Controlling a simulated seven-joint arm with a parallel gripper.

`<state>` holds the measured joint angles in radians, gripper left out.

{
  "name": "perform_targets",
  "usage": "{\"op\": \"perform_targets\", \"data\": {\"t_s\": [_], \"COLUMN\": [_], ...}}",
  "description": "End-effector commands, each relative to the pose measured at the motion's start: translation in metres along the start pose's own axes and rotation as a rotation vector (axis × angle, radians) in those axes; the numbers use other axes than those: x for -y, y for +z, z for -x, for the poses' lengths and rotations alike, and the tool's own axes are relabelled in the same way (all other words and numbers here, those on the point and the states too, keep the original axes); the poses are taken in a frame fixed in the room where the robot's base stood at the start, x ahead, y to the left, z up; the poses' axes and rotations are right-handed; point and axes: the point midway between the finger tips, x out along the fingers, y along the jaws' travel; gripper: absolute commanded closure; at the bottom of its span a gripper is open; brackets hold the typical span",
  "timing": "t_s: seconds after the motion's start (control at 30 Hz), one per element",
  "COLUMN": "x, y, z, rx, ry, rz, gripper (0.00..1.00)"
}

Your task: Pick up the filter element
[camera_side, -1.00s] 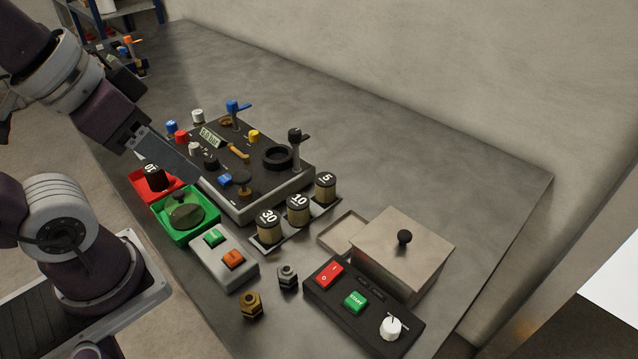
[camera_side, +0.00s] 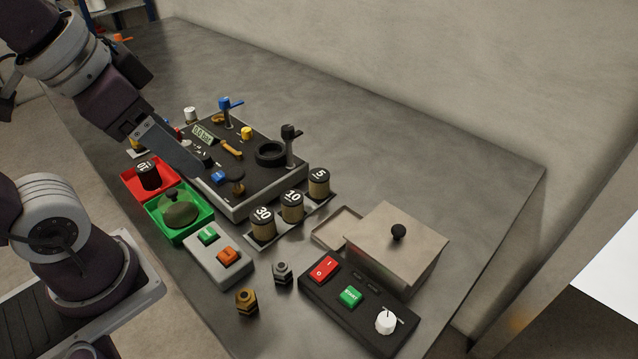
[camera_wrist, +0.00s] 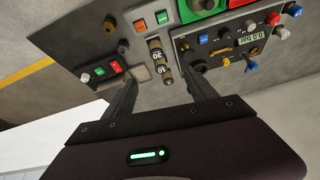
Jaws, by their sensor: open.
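Filter elements marked 30 (camera_side: 264,227), 10 (camera_side: 292,207) and 5 (camera_side: 319,184) stand upright in a row on a small rack, tan cylinders with black tops. In the wrist view the row (camera_wrist: 156,58) shows ahead, between and beyond the fingertips. Another black-topped cylinder (camera_side: 149,176) stands in the red tray (camera_side: 130,181). My gripper (camera_side: 203,170) is over the left edge of the black panel, left of the row and apart from it. In the wrist view my gripper (camera_wrist: 162,82) has its fingers spread with nothing between them.
The black panel (camera_side: 262,180) carries upright levers and knobs. Green tray (camera_side: 157,228), two-button box (camera_side: 218,262), brass nut (camera_side: 247,301) and steel nut (camera_side: 282,272) lie nearby. Right are a lidded box (camera_side: 390,250) and control box (camera_side: 350,318). The back of the table is clear.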

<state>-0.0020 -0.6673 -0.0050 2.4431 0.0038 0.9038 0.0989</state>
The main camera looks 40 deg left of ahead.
Motion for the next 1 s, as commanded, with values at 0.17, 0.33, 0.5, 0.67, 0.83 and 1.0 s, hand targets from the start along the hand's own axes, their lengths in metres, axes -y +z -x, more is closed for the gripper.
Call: {"op": "perform_targets", "data": {"t_s": [0.17,0.33,0.5,0.67,0.83,1.0], "x": [0.007,0.011,0.009,0.008,0.007,0.005], "y": [-0.081,-0.148,-0.17,-0.17,-0.158,-0.141], "z": [-0.037,-0.126,-0.21,-0.242,-0.262,-0.29], "rx": [0.154,0.278,0.322,0.324,0.326,0.325], "ry": [0.04,0.184,0.339,0.397,0.399,0.399], "rz": [-0.48,-1.022,-1.392,-1.513,-1.517,-1.516], "gripper": [0.34,0.34,0.34,0.34,0.34,0.34]}}
